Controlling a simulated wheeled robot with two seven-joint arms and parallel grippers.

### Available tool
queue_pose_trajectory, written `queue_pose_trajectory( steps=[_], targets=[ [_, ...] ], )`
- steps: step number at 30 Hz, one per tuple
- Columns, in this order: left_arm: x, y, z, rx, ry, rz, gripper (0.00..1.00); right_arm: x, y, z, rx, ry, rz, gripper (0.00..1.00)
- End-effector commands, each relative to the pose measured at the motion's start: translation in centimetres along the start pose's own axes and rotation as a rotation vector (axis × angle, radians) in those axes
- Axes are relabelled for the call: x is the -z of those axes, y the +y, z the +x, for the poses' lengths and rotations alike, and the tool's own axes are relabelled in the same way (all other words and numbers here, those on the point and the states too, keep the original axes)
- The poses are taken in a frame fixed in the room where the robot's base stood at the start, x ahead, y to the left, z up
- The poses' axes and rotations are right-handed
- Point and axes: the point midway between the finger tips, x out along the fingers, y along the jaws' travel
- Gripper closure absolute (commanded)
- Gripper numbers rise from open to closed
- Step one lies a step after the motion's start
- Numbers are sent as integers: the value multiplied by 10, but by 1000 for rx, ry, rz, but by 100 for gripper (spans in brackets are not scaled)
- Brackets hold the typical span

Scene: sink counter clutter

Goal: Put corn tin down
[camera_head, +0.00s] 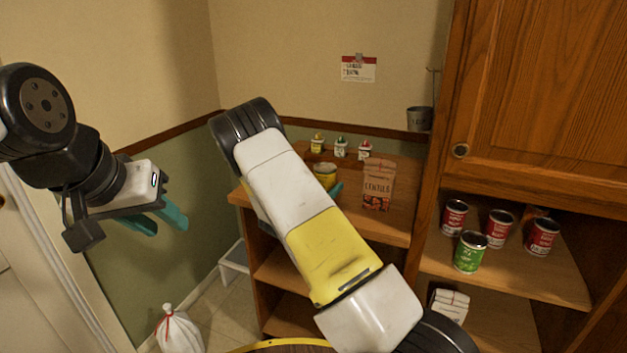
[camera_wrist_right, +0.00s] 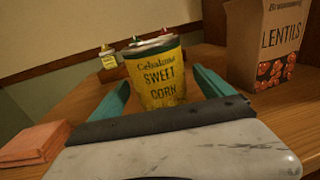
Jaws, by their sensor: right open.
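The corn tin (camera_wrist_right: 155,75) is yellow and green with "Sweet Corn" on its label. It stands upright on the wooden counter top (camera_head: 400,226) and also shows in the head view (camera_head: 325,171). My right gripper (camera_wrist_right: 163,94) is open, with one teal finger on each side of the tin; I cannot tell whether either finger touches it. In the head view my right arm hides most of that gripper. My left gripper (camera_head: 168,221) is open and empty, in the air at the left, away from the counter.
A lentils box (camera_head: 378,185) stands right of the tin. Several small jars (camera_head: 340,148) stand behind it. A folded salmon-coloured stack (camera_wrist_right: 35,143) lies to the left. Red tins (camera_head: 498,228) and a green tin (camera_head: 469,252) occupy the right shelf. A white bag (camera_head: 178,333) sits on the floor.

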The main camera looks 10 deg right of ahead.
Motion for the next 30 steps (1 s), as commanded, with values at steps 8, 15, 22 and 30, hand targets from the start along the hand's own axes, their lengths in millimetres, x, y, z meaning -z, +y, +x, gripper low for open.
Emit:
queue_pose_trajectory(
  steps=[8, 15, 22, 30],
  targets=[
    [0, 0, 0, 0, 0, 0, 64, -1, 0, 16, -1, -1, 1, 9],
    [0, 0, 0, 0, 0, 0, 64, -1, 0, 16, -1, -1, 1, 42],
    [0, 0, 0, 0, 0, 0, 64, -1, 1, 16, -1, -1, 1, 88],
    [0, 0, 0, 0, 0, 0, 64, -2, 1, 16, -1, -4, 2, 100]
  ],
)
